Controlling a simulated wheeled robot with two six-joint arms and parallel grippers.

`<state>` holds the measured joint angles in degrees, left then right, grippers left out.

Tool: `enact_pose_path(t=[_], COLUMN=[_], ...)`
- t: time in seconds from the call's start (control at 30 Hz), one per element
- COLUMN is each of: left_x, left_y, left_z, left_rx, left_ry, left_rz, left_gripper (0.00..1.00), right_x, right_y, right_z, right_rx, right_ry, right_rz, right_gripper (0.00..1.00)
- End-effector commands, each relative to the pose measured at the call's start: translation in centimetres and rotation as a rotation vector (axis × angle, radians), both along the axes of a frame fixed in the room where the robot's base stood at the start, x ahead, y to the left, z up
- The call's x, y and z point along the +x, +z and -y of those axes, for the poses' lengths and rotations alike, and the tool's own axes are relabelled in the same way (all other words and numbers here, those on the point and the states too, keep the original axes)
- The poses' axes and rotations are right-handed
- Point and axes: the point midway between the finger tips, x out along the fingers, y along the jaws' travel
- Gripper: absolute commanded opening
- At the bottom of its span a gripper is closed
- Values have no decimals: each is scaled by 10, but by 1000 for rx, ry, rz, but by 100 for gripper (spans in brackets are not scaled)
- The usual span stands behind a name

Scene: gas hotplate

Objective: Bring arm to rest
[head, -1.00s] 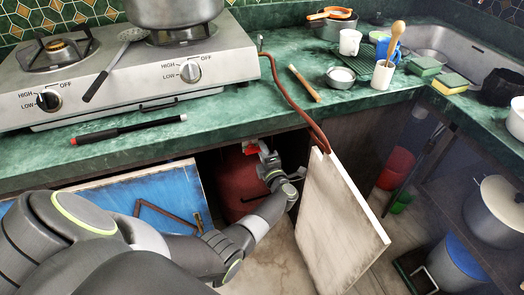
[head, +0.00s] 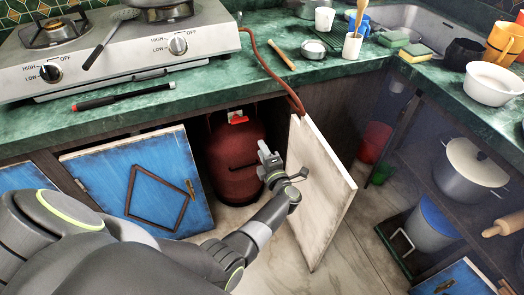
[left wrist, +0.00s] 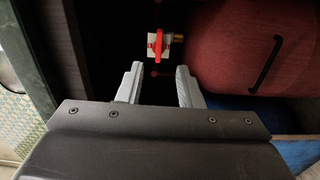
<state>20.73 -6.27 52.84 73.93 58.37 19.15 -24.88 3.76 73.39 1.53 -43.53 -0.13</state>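My left arm reaches in from the lower left in the head view. Its gripper (head: 270,160) is in front of the open cupboard, between the red gas cylinder (head: 232,160) and the open white door (head: 322,190). In the left wrist view the two fingers of my left gripper (left wrist: 158,85) are apart with nothing between them. The red valve handle (left wrist: 159,45) shows just beyond the fingertips, apart from them; it also shows on top of the cylinder in the head view (head: 237,118). My right gripper is not in view.
The two-burner hotplate (head: 130,45) stands on the green counter (head: 215,88), with a brown hose (head: 270,65) running down from it. A black lighter (head: 123,96) lies at the counter's front. A blue door (head: 140,185) is left of the cylinder.

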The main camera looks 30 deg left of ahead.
Motion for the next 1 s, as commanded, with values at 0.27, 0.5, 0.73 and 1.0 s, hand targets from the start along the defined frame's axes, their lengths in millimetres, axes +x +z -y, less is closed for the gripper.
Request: enact_pose_path(t=[0.27, 0.5, 0.73, 1.0], left_x=[0, -3, -30, -127], left_y=[0, -9, -64, -171], left_z=[0, 1, 19, 45], left_rx=[0, 38, 252, 513], left_ry=[0, -61, -407, -887], left_rz=[0, -36, -275, -738], left_gripper=[33, 33, 33, 33], right_x=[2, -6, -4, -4], right_y=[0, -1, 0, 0], right_z=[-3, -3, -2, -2], right_rx=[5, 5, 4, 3], right_ry=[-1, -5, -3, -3], right_rz=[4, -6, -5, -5], right_gripper=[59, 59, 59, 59])
